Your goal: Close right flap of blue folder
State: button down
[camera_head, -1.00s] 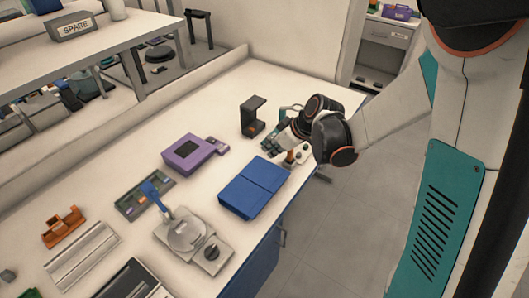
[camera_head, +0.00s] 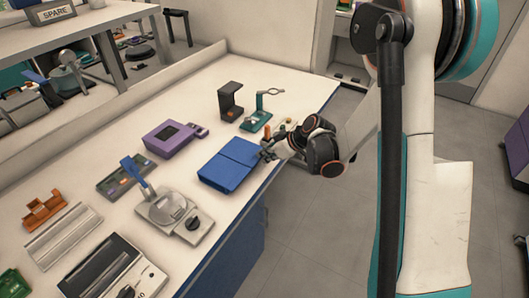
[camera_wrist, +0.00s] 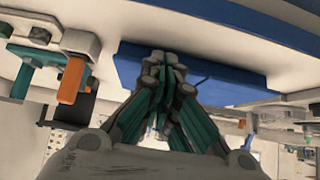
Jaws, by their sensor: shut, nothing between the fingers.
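The blue folder (camera_head: 224,169) lies on the white bench near its front edge in the head view, with a seam between two panels. I cannot tell whether its right flap is fully flat. My gripper (camera_head: 266,151) is at the folder's right end, low over the bench. In the wrist view my gripper (camera_wrist: 164,62) has its fingers together and empty, in front of the blue folder (camera_wrist: 215,78). Its fingertips overlap the folder's edge there; I cannot tell whether they touch it.
A teal stand with a ring (camera_head: 258,118) and a black stand (camera_head: 230,100) are behind my gripper. A purple device (camera_head: 170,138) is behind the folder, and a grey instrument (camera_head: 172,212) is to its left. An orange-handled item (camera_wrist: 73,80) is beside my gripper.

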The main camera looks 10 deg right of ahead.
jog(key=shift+f, duration=0.45)
jog(key=shift+s, duration=0.1)
